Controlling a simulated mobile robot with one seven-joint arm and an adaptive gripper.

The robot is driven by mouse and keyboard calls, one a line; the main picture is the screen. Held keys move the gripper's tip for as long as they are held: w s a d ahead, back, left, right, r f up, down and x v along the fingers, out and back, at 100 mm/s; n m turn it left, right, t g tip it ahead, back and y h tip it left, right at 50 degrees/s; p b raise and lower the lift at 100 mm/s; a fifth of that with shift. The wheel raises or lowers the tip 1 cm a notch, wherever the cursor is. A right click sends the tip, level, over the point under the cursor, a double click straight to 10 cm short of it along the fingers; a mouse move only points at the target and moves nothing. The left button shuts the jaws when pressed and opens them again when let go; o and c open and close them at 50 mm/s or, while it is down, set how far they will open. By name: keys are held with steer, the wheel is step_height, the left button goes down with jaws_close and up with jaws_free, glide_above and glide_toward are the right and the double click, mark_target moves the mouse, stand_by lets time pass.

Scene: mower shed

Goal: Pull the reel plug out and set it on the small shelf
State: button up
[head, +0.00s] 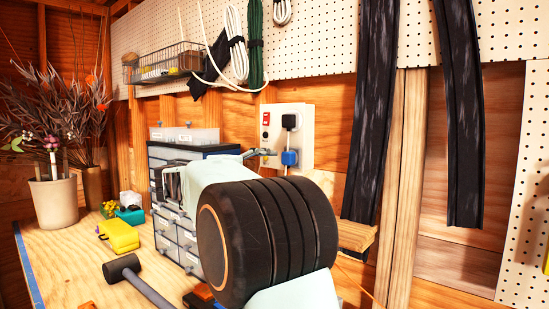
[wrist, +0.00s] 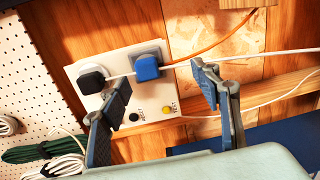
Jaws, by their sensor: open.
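A blue plug (head: 289,158) sits in the lower socket of a white wall panel (head: 303,151). In the wrist view the blue plug (wrist: 147,67) has an orange cord by it running right. A black plug (head: 290,121) is in the other socket, and it also shows in the wrist view (wrist: 92,82). My gripper (wrist: 162,77) is open and faces the panel, its fingers apart with the blue plug seen between them; no contact is clear. In the head view my arm hides most of it. The small wooden shelf (head: 357,235) is right of and below the panel, with its top bare.
Black hanging strips (head: 374,110) are right of the panel. A drawer cabinet (head: 175,237) stands left, behind my arm. The bench (head: 70,265) holds a mallet (head: 122,268), a yellow case (head: 119,236) and a plant pot (head: 53,202). A white cord crosses near the blue plug.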

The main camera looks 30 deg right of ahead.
mark_target(285, 159)
steer(key=shift+w+a+r+t+h, duration=0.2)
steer(key=shift+w+r, duration=0.15)
steer(key=shift+r, duration=0.2)
steer(key=shift+w+a+r+t+h, duration=0.1)
steer(key=shift+w+r+h, duration=0.15)
steer(key=shift+r, duration=0.25)
steer(key=shift+d, duration=0.1)
steer(key=shift+p+x, duration=1.2)
steer(key=shift+x, duration=3.3)
steer(key=shift+f+b, duration=0.2)
steer(key=shift+b, duration=0.4)
